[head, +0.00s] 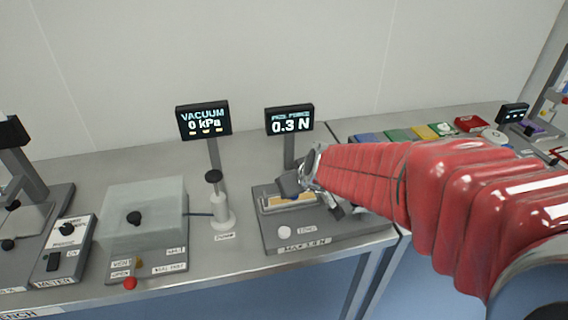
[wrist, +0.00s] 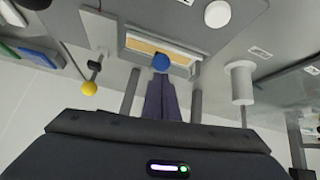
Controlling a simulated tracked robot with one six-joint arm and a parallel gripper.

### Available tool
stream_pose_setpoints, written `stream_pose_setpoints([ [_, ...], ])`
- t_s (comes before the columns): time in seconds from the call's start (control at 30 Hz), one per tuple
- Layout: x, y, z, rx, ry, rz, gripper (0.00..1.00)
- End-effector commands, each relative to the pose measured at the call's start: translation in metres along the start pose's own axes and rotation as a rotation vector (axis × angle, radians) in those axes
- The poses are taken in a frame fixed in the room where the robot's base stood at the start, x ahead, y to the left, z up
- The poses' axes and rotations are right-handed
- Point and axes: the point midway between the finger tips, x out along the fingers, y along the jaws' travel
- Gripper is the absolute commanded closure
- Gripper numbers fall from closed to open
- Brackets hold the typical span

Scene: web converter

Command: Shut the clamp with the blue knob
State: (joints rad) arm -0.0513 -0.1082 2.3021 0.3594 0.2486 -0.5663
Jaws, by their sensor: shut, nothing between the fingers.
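The blue knob (wrist: 161,62) shows in the wrist view in front of the clamp's pale window, which has a tan strip (wrist: 150,46) in it. My gripper (wrist: 162,84) is shut and empty, its fingertips right at the blue knob; I cannot tell if they touch. In the head view my gripper (head: 290,188) is over the grey peel-force fixture (head: 320,236), and the arm and gripper hide much of the clamp. I cannot tell how far the clamp is closed. The peel-force display (head: 290,120) reads 0.3 N.
A yellow knob (wrist: 89,88) on a short lever is left of my fingers in the wrist view. A white round button (head: 285,233) is on the fixture's front. The vacuum pump (head: 221,208) and a covered box (head: 146,220) stand left. Coloured blocks (head: 400,135) lie behind right.

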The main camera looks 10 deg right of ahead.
Motion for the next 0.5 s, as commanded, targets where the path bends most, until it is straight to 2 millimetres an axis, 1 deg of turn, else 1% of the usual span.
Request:
stream_pose_setpoints([
  [0.03, 0.009, -0.004, 0.034, 0.004, -0.074, -0.018, 1.0],
  [0.17, 0.004, -0.004, 0.026, 0.003, -0.065, -0.015, 1.0],
  [0.37, -0.011, -0.005, 0.004, 0.002, -0.04, -0.008, 1.0],
  [0.5, -0.023, -0.005, -0.014, -0.001, -0.016, -0.002, 1.0],
])
